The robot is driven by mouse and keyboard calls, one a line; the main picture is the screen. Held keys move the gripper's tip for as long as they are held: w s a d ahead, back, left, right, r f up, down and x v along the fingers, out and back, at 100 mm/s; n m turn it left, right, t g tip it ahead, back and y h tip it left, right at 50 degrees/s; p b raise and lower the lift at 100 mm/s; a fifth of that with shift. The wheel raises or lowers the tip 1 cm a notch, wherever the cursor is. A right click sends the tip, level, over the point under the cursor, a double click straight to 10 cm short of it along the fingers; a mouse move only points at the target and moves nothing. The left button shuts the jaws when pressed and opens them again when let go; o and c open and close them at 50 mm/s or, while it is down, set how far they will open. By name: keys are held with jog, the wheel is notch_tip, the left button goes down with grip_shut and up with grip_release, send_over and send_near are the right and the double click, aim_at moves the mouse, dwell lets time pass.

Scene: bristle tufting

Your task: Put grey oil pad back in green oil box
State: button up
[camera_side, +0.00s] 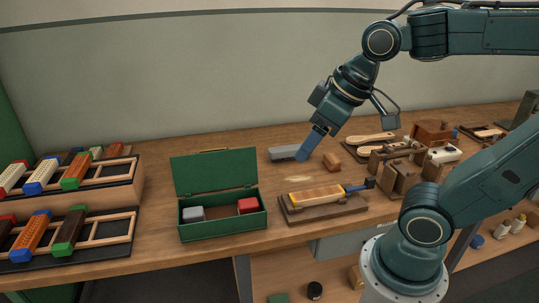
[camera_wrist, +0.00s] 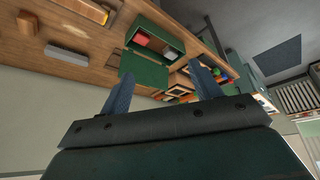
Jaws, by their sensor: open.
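The green oil box (camera_side: 222,228) stands on the bench with its lid raised, and it also shows in the wrist view (camera_wrist: 143,70). A small grey pad (camera_side: 192,213) sits in its left part and a red pad (camera_side: 248,205) in its right part. My gripper (camera_side: 303,156) is above the bench beside this block in the side view. In the wrist view its two blue fingers (camera_wrist: 160,69) are apart with nothing between them.
A wooden brush block on a dark board (camera_side: 324,199) lies right of the box. A small brown block (camera_side: 332,162) lies behind it. Racks with coloured brushes (camera_side: 75,220) stand at the left. Wooden blocks and tools crowd the right. Bench in front of the grey block is largely clear.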

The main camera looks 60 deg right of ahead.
jog(key=shift+m, duration=0.6)
jog(key=shift+s+d+f, duration=0.15)
jog(key=shift+s, duration=0.95)
jog(key=shift+s+d+f, duration=0.1)
jog(key=shift+s+f, duration=0.05)
jog(key=shift+s, duration=0.9)
